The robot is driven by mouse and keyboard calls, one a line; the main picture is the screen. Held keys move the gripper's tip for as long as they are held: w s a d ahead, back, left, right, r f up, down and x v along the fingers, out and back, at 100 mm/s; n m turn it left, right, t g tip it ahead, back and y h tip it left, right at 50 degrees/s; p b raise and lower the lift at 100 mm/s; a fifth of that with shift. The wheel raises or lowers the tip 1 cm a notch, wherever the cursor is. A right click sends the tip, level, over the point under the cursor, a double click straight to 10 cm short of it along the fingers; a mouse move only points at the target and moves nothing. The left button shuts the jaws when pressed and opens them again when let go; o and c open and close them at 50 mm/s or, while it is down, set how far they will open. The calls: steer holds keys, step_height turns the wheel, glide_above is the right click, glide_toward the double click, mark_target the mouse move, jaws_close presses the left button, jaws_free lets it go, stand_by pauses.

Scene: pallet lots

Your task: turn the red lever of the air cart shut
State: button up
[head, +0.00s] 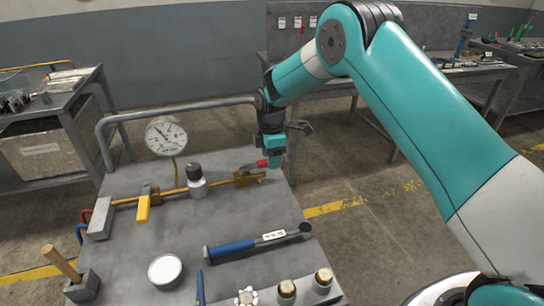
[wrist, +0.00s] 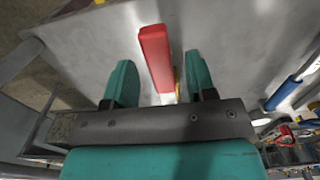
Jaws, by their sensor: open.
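The air cart (head: 235,215) is a grey-topped cart with a brass pipe along it. The red lever (head: 262,164) is at the pipe's right end, partly hidden by my gripper (head: 274,163). In the wrist view the red lever (wrist: 156,58) stands between the two teal fingers of my gripper (wrist: 161,82). It is nearer the left finger, with gaps on both sides. My gripper is open and I see no contact. A yellow lever (head: 143,208) sits further left on the pipe, lying across it.
A pressure gauge (head: 165,136) and a black-capped fitting (head: 195,181) rise from the pipe. A grey tube rail (head: 180,107) runs along the back.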

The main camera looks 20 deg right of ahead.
steer(key=shift+f, duration=0.3)
jaws_close()
